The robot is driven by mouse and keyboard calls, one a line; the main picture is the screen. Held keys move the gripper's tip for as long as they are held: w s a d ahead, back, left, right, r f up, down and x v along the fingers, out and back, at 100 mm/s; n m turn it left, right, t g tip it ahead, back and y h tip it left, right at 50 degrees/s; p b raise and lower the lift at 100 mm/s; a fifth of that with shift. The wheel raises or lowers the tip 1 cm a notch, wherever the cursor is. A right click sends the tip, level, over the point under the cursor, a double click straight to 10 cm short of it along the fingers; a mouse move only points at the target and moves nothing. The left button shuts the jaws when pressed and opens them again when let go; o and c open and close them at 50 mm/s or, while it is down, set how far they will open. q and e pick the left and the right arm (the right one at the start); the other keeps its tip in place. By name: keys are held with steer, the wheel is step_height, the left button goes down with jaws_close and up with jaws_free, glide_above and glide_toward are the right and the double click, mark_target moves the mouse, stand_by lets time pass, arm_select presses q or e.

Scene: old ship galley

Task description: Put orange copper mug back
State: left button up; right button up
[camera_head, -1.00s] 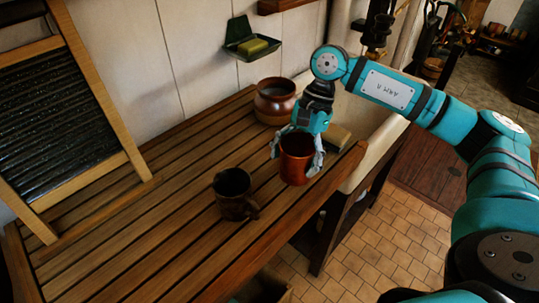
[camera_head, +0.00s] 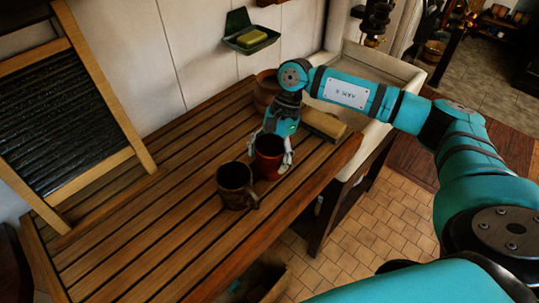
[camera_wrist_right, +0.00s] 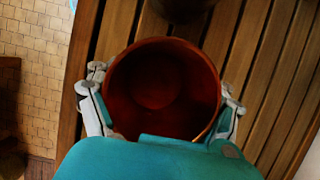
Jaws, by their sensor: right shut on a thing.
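The orange copper mug (camera_head: 269,153) is upright at the slatted wooden counter, right behind a darker brown mug (camera_head: 233,180). My right gripper (camera_head: 271,163) is shut on it, with fingers on opposite sides of its wall. In the right wrist view I look down into the empty mug (camera_wrist_right: 162,88) between the fingertips (camera_wrist_right: 162,105). The dark mug's edge (camera_wrist_right: 183,6) shows at the top there. I cannot tell whether the copper mug's base touches the slats. My left gripper is not in view.
A brown pot (camera_head: 266,88) stands behind my right wrist, partly hidden. A wooden block (camera_head: 323,124) lies near the counter's right end, by a pale sink (camera_head: 385,62). A washboard (camera_head: 58,120) leans at the left. The counter's (camera_head: 150,235) left and front slats are clear.

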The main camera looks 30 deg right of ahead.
mark_target(275, 142)
steer(key=o, duration=0.8)
steer(key=shift+f, duration=0.1)
steer(key=o, duration=0.4)
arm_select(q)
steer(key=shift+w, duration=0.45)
arm_select(e)
steer(key=shift+r+p, duration=0.3)
steer(key=b+v, duration=0.3)
steer(key=v, duration=0.1)
steer(key=shift+w+d, duration=0.1)
steer(key=shift+d, duration=0.05)
steer(key=b+v, duration=0.2)
steer(key=v, duration=0.5)
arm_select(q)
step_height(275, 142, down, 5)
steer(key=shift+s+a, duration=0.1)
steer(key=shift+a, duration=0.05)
arm_select(e)
steer(key=shift+r, duration=0.35)
